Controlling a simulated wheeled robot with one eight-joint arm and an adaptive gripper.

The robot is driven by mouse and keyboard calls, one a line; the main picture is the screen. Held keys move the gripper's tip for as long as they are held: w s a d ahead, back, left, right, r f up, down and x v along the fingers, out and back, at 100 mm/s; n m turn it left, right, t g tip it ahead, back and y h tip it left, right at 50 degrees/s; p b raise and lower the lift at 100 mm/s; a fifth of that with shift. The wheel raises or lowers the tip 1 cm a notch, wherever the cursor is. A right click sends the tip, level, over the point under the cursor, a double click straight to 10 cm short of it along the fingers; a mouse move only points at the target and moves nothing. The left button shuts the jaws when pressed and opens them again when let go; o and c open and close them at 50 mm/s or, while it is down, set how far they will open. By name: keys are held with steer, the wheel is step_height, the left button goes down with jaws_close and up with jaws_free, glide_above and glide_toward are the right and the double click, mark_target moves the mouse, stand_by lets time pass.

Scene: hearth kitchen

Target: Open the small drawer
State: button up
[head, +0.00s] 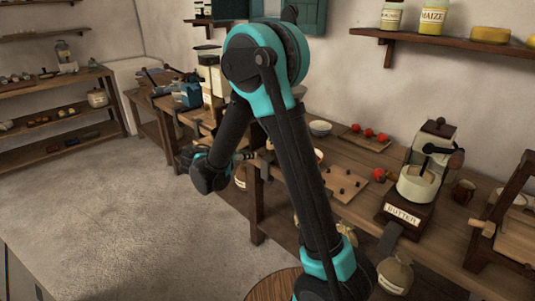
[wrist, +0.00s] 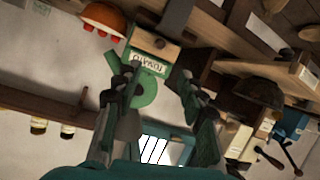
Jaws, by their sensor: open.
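In the wrist view, which looks upside down, a brown wooden panel with a small round knob (wrist: 160,43) shows just beyond my fingertips; it looks like the front of the small drawer (wrist: 148,38). In the head view my dark hand is beside the bench's front edge, and the drawer front cannot be made out.
A machine with a BUTTER label (head: 403,214) stands on the bench at right, near a board with red tomatoes (head: 368,134). A wall shelf (head: 455,42) holds jars. The floor at left (head: 120,210) is clear.

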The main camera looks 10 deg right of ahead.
steer(key=x, duration=1.5)
steer(key=shift+c, duration=0.6)
jaws_close()
